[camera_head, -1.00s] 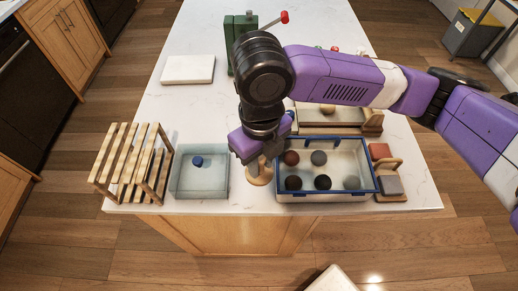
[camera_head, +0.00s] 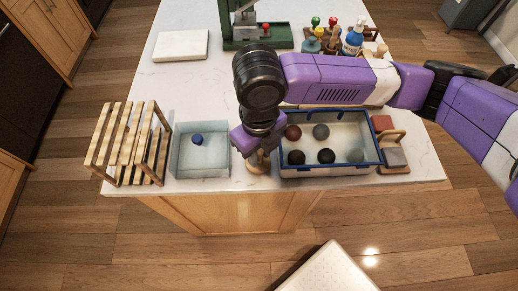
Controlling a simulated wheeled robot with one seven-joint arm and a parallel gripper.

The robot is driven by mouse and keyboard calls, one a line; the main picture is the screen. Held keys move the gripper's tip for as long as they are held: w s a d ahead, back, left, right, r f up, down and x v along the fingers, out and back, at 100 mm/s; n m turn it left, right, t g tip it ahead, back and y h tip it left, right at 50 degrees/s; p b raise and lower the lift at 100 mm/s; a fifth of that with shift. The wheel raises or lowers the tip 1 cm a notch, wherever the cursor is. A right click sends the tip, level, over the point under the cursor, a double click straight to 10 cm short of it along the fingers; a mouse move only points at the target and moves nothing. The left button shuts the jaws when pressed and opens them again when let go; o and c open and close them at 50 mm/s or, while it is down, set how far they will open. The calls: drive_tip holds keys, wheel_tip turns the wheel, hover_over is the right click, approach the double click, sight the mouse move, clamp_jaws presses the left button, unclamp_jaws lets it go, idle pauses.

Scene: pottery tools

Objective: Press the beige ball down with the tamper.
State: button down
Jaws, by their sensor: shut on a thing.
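My gripper (camera_head: 258,148) points down between the clear box and the blue-rimmed bin, near the counter's front edge. It is shut on a light wooden piece with a round foot, which looks like the tamper (camera_head: 258,166). I cannot tell whether its foot touches the counter. I see no beige ball now. A tan round thing on the board behind the bin showed earlier, and my arm covers that spot now.
The blue-rimmed bin (camera_head: 375,145) holds dark red, grey and black balls. The clear box (camera_head: 185,165) holds a blue ball (camera_head: 197,139). A slatted wooden rack (camera_head: 130,140) stands left. A green press (camera_head: 232,32), bottles and a white slab (camera_head: 180,45) are farther back.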

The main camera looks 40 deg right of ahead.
drive_tip(key=shift+f+b, duration=0.4)
drive_tip(key=shift+f, duration=0.2)
idle(0.5)
drive_tip(key=c, duration=1.1)
unclamp_jaws()
drive_tip(key=shift+r+b, duration=0.3)
drive_tip(key=shift+r, duration=3.65)
